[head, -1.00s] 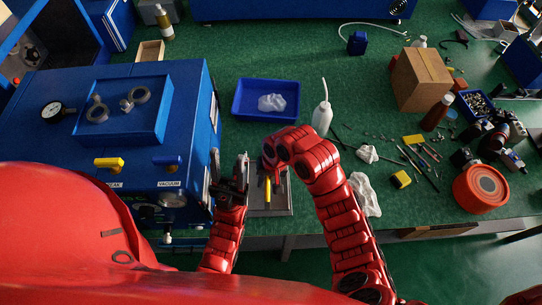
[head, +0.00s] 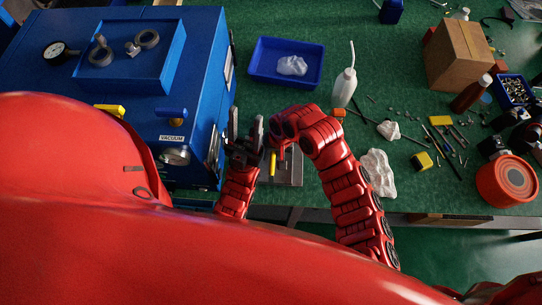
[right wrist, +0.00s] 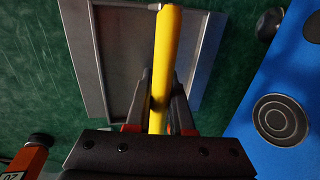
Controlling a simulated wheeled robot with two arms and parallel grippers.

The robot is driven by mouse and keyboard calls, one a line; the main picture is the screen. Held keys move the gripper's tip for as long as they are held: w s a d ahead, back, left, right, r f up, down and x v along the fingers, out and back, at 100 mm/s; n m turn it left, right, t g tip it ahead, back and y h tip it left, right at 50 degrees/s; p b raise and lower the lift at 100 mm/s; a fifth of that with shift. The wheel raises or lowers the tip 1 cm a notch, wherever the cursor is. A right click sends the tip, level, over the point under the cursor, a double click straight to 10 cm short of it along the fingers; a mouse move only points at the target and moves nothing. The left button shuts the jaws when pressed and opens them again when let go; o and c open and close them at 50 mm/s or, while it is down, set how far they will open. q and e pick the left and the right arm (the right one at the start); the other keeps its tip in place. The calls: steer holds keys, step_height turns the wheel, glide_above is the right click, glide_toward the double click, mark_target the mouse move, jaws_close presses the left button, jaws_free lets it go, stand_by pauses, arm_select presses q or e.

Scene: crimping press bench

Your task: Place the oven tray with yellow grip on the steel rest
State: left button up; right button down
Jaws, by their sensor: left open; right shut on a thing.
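The oven tray (right wrist: 122,62) is a shallow grey metal tray with a long yellow grip (right wrist: 165,60). My right gripper (right wrist: 160,112) is shut on the yellow grip. The steel rest (right wrist: 80,60) shows as grey metal along the tray's sides in the right wrist view; I cannot tell whether the tray touches it or hangs just above. In the head view the grip (head: 272,162) and the rest (head: 294,170) are partly hidden by my right arm. My left gripper (head: 246,138) is open and empty, left of the grip, by the blue machine.
The blue vacuum machine (head: 205,90) stands close on the left. A blue bin (head: 260,75) with a white crumpled piece and a white bottle (head: 344,88) stand behind. Crumpled cloth (head: 378,172) lies to the right. The bench's front edge is just below the rest.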

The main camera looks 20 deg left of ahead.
steer(key=c, duration=0.8)
jaws_free()
steer(key=shift+r, duration=0.1)
steer(key=r, duration=0.1)
steer(key=r+b, duration=0.1)
steer(key=r, duration=0.2)
steer(key=shift+w+d+r, duration=0.25)
steer(key=shift+d+r, duration=0.05)
steer(key=shift+d, duration=0.05)
step_height(320, 180, up, 7)
steer(key=d+p, duration=0.1)
steer(key=p, duration=0.1)
steer(key=shift+d, duration=0.2)
